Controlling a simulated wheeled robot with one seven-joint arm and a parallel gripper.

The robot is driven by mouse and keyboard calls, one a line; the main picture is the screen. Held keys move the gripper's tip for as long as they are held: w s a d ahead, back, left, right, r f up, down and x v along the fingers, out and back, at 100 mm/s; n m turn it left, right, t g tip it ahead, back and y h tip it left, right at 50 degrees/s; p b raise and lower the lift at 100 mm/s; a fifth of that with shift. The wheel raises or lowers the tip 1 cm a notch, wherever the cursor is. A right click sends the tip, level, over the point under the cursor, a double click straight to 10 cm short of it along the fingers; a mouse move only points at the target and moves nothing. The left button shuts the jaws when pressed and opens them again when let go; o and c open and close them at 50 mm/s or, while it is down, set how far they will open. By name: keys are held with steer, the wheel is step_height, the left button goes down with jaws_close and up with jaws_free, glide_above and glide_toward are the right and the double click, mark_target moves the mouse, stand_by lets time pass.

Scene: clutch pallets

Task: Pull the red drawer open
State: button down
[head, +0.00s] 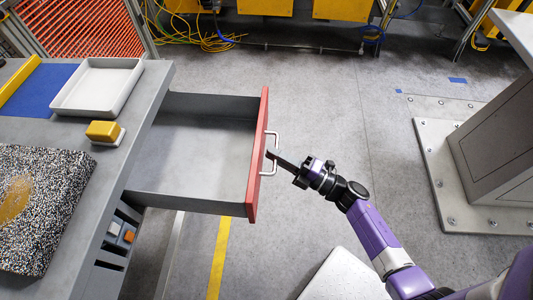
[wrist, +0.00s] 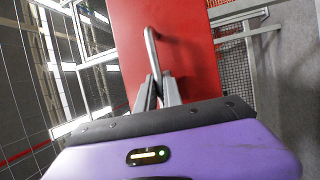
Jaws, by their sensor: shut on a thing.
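The red drawer (head: 257,165) stands pulled well out of the grey workbench, and its grey inside is visible and empty. A light metal bar handle (head: 274,138) is on its red front. My gripper (head: 272,155) is at the handle, coming from the right, with its fingers shut on the bar. In the wrist view the red front (wrist: 180,50) fills the upper middle, and the handle (wrist: 151,45) runs down between my fingertips (wrist: 158,85). The exact contact is small in the head view.
On the bench (head: 150,110) are a white tray (head: 97,87), a yellow-topped block (head: 104,132) and a speckled slab (head: 45,200). A grey pedestal on a bolted plate (head: 450,190) stands at the right. The floor (head: 330,110) between drawer and pedestal is clear beyond my arm.

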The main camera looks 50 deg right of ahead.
steer(key=c, duration=1.5)
jaws_free()
steer(key=b+v, duration=0.1)
steer(key=v, duration=0.7)
steer(key=shift+b, duration=0.3)
steer(key=shift+w+d+f, duration=0.1)
